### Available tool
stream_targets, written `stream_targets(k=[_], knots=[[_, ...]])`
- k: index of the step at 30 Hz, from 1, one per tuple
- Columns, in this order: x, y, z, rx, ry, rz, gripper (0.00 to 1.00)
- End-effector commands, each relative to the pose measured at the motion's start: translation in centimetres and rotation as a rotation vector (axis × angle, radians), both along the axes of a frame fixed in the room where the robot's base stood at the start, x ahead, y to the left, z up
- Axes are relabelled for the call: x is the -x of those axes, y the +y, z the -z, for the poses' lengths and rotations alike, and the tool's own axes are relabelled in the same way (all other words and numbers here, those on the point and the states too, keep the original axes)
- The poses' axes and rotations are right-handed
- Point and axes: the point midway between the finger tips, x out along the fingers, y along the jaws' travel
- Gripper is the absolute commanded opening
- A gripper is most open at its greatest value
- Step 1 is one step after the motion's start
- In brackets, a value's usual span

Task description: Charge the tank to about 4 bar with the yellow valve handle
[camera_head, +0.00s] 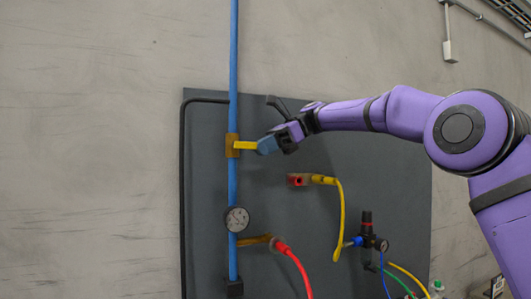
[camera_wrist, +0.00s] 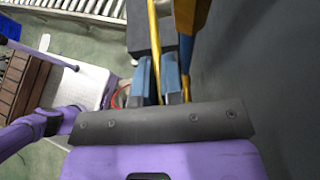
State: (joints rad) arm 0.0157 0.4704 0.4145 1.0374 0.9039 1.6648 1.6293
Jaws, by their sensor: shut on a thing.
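The yellow valve handle (camera_head: 246,146) sticks out level to the right from a brass valve body (camera_head: 232,147) on the vertical blue pipe (camera_head: 234,60). My gripper (camera_head: 267,145) is shut on the handle's outer end. In the wrist view the yellow handle (camera_wrist: 154,40) runs between the two blue fingers of my gripper (camera_wrist: 158,82). The brass body also shows in the wrist view (camera_wrist: 190,15). A round white gauge (camera_head: 236,219) sits on the pipe below the valve; its needle is too small to read. I cannot make out a tank.
A dark panel (camera_head: 300,220) backs the pipe. A red fitting with a yellow hose (camera_head: 341,215), a red hose (camera_head: 294,262) on a brass branch, and a black regulator (camera_head: 367,232) stand below and right of my gripper. The wall left of the panel is bare.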

Motion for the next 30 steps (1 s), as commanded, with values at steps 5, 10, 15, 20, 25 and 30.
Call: stream_targets(k=[5,10,15,20,25,30], knots=[[-0.04,-0.06,-0.34,0.043,-0.018,0.000,0.00],[-0.04,-0.08,-0.40,0.058,-0.023,0.001,0.00],[-0.04,-0.10,-0.42,0.059,-0.024,0.001,0.00],[-0.05,-0.11,-0.43,0.058,-0.024,0.001,0.12],[-0.04,-0.09,-0.44,0.058,-0.023,0.001,0.33],[-0.02,-0.07,-0.44,0.057,-0.024,0.000,0.33]])
